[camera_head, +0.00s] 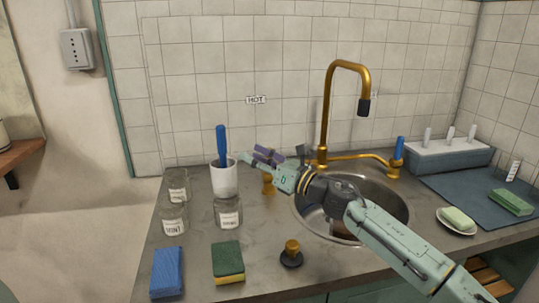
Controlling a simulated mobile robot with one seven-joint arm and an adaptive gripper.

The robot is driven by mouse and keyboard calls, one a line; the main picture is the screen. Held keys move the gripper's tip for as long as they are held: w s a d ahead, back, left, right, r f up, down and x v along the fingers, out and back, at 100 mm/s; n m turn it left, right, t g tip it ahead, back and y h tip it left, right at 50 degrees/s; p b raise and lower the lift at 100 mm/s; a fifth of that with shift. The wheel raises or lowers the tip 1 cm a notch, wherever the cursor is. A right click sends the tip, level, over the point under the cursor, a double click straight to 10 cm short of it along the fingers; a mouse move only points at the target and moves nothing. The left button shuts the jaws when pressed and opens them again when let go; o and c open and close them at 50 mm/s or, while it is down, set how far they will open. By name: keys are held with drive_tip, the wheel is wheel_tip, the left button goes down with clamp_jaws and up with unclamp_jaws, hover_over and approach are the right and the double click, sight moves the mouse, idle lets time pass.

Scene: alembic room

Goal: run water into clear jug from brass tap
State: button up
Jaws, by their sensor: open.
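The brass tap (327,115) rises behind the sink, and its spout curves right to a dark nozzle over the basin. No water shows at the nozzle. A purple cross handle (266,154) sits above a brass base (268,187), below a HOT sign. A blue handle (399,147) stands at the right end of the tap's brass pipe. My gripper (262,165) is open beside the purple handle; I cannot tell whether it touches it. I cannot make out a clear jug; my arm covers part of the sink (400,205).
Several labelled glass jars (228,212) and a white cup (224,180) with a blue-handled tool stand left. A blue cloth (167,272), sponge (228,262) and black plug (291,257) lie in front. A soap dish (457,228) and blue mat (480,200) are right.

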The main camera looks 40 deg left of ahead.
sight(271, 158)
drive_tip(key=w+d+f+t+h, duration=0.25)
drive_tip(key=w+d+f, duration=0.25)
drive_tip(key=w+d, duration=0.3)
drive_tip(key=shift+n+y, duration=0.25)
drive_tip(key=shift+n, duration=0.05)
drive_tip(key=a+p, duration=0.1)
drive_tip(key=a, duration=0.2)
drive_tip(key=w+a+p, duration=0.1)
drive_tip(key=a, duration=0.3)
drive_tip(key=w+a+p, duration=0.1)
drive_tip(key=a+p, duration=0.1)
drive_tip(key=a, duration=0.1)
drive_tip(key=shift+a, duration=0.75)
clamp_jaws()
